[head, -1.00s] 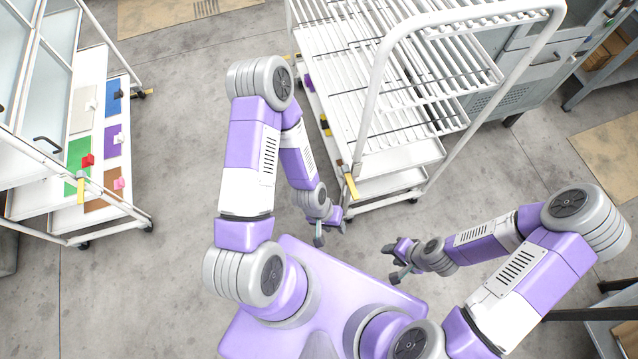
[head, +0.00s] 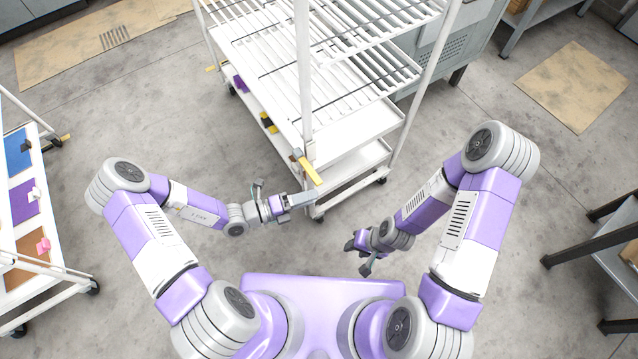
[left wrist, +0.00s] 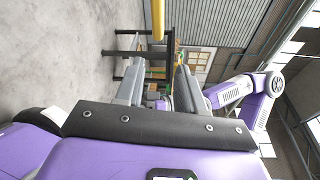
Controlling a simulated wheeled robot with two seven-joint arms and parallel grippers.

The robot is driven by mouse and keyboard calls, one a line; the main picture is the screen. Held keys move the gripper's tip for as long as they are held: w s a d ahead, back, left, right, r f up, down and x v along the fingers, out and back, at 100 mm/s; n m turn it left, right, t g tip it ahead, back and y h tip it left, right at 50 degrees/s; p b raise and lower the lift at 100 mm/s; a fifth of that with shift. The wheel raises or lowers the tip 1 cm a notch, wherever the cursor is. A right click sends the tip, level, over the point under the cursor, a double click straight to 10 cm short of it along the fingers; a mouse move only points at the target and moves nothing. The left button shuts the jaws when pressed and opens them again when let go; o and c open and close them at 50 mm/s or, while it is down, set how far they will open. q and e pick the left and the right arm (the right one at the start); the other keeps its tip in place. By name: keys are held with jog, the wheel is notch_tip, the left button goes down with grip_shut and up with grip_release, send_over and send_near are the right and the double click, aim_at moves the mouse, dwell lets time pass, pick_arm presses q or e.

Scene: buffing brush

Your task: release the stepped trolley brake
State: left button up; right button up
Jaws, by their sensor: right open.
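The white stepped trolley (head: 345,135) stands ahead with slatted shelves. A yellow lever (head: 312,172) projects from its near left corner post, and I take it for the brake. In the left wrist view a yellow bar (left wrist: 158,20) shows beyond the fingers, apart from them. My left gripper (head: 303,199) is just below the lever's near end in the head view, its fingers pointing right toward the trolley. In the left wrist view its two fingers (left wrist: 160,75) stand apart with nothing between them. My right gripper (head: 358,256) is open and empty over the floor.
A second white trolley (head: 50,250) with coloured panels stands at the left. A grey cabinet (head: 455,45) is behind the stepped trolley. A dark-legged table (head: 600,245) stands at the right. Bare floor (head: 160,110) lies between the trolleys.

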aim_at(311, 178)
pick_arm(q)
jog(key=w+a+n+t, duration=0.1)
jog(key=w+n+t+b, duration=0.1)
jog(key=w+n, duration=0.1)
jog(key=w+a+n+t+y, duration=0.1)
jog(key=shift+w+a+f+n+t, duration=0.2)
jog(key=shift+a+f+n+t, duration=0.1)
jog(key=shift+f, duration=0.05)
jog(key=b+x, duration=0.2)
jog(key=x, duration=0.5)
pick_arm(e)
notch_tip(311, 178, down, 4)
jog(key=shift+f, duration=0.1)
pick_arm(q)
grip_shut()
